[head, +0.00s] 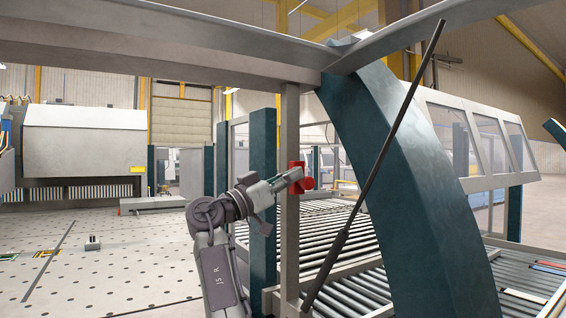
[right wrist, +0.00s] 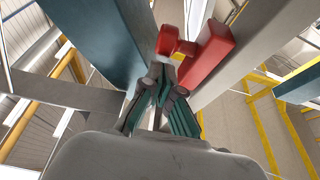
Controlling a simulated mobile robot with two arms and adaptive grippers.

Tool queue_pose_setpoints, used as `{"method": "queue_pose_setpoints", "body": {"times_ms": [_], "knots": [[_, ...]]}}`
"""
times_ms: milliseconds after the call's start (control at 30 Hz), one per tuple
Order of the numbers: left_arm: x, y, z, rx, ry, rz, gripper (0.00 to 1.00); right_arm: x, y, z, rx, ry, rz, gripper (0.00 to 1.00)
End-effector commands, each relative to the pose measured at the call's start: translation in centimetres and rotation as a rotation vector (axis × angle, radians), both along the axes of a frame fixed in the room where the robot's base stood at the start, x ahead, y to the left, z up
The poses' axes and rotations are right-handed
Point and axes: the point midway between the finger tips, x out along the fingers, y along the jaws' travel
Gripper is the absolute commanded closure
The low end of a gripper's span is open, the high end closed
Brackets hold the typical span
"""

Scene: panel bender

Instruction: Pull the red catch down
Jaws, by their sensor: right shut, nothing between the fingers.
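The red catch (head: 307,183) is mounted on a slim grey upright post (head: 289,225) in the head view. In the right wrist view the catch (right wrist: 208,58) is a red block on the post with a rounded red knob to its left. My right gripper (head: 297,175) is at the catch and overlaps it in the head view. In the right wrist view my right gripper's fingertips (right wrist: 163,78) are shut and empty, close beside the knob. I cannot tell whether they touch it. My left gripper is not in view.
A thick dark teal curved frame (head: 400,170) and a black gas strut (head: 375,165) stand right of the post. A dark teal pillar (head: 262,160) stands just left of it. A roller conveyor (head: 340,232) lies behind. The perforated floor at left is mostly clear.

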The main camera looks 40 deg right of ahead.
Motion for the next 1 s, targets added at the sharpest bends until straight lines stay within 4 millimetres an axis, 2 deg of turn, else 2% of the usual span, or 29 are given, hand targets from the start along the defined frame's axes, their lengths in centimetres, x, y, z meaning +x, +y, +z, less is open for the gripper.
{"method": "queue_pose_setpoints", "body": {"times_ms": [433,800,1000], "knots": [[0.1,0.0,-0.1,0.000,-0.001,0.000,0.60,0.0,-0.2,-0.6,-0.001,0.000,-0.001,1.00],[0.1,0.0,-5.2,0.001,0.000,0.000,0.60,-0.1,-0.2,-6.3,-0.001,0.000,-0.003,1.00],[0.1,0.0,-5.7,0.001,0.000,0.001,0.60,-0.1,-0.3,-7.1,0.002,-0.001,-0.002,1.00]]}}
